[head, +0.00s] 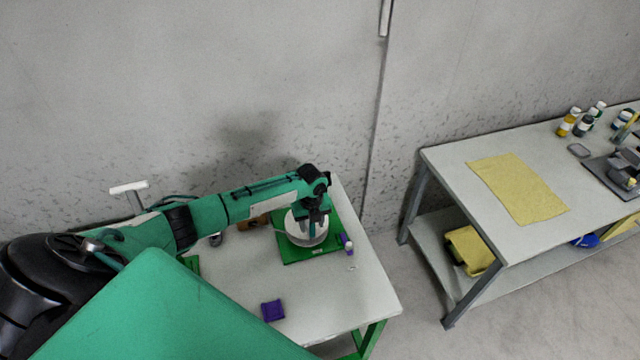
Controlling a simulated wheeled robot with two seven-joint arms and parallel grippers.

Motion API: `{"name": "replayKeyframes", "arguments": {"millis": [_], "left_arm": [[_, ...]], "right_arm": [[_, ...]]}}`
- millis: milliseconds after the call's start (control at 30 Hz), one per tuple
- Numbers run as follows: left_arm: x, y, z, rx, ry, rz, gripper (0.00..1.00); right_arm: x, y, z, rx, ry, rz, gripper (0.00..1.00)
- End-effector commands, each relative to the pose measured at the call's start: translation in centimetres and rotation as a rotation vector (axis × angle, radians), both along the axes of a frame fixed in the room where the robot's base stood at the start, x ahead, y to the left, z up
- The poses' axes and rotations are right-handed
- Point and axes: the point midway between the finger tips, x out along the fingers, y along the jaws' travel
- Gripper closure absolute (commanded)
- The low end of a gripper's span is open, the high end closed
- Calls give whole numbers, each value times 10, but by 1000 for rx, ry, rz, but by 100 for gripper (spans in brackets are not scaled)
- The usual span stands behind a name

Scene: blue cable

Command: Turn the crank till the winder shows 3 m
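The winder is a pale round drum (294,236) on a green base plate (297,258), on the light-topped table at the left. A small purple and white part (347,243) sits at the right edge of the plate; I cannot tell if it is the crank's knob. A tiny pale mark at the plate's front edge is too small to read. My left gripper (316,226) points down over the drum's right part. Its fingers are too small and dark to tell open from shut, or whether they touch anything. My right gripper is not in view.
A purple block (272,311) lies near the front of the table (345,297). A second table (450,163) at the right holds a yellow cloth (518,188) and several bottles (568,123). A blue item (585,241) lies on its lower shelf. Bare floor separates the tables.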

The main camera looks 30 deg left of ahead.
Motion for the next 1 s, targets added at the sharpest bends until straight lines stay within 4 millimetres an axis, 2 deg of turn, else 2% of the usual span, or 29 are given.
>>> {"name": "replayKeyframes", "arguments": {"millis": [267, 1000], "left_arm": [[1, 0, 3, -1, -1, 0, 56], [1, 0, 61, 0, -3, -1, 56]], "right_arm": [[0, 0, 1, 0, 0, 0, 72], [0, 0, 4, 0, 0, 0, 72]]}}
